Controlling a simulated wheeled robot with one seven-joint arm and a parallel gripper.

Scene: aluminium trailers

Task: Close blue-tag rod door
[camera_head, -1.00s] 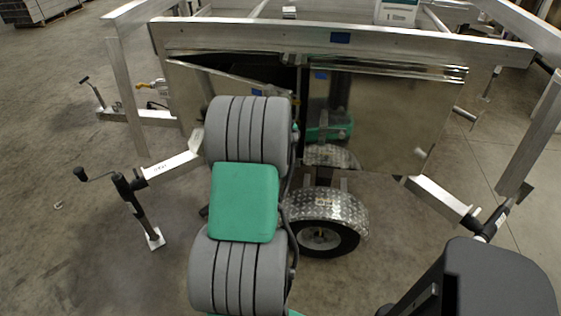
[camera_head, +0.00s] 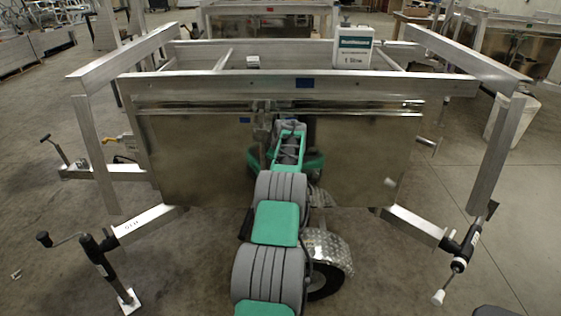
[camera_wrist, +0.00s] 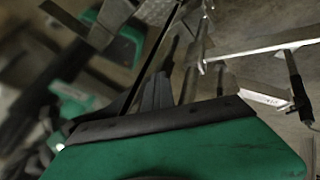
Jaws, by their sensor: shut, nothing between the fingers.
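The polished left rod door (camera_head: 190,155) of the trailer carries a small blue tag (camera_head: 245,120) near its upper right corner. In the head view it looks flush or nearly flush with the right door (camera_head: 370,150); my arm covers much of the seam, so I cannot tell whether it is fully shut. My gripper shows in the wrist view with its grey fingers (camera_wrist: 157,92) together and empty, close beside a long dark edge and a mirror-like surface reflecting green parts of my arm. In the head view my gripper's tips are hard to make out near the seam. Contact is unclear.
The aluminium top rail (camera_head: 220,85) runs above the doors with another blue tag (camera_head: 305,83). A white-green container (camera_head: 354,48) stands on the frame. Jack stands (camera_head: 110,270) (camera_head: 458,262) flank the trailer.

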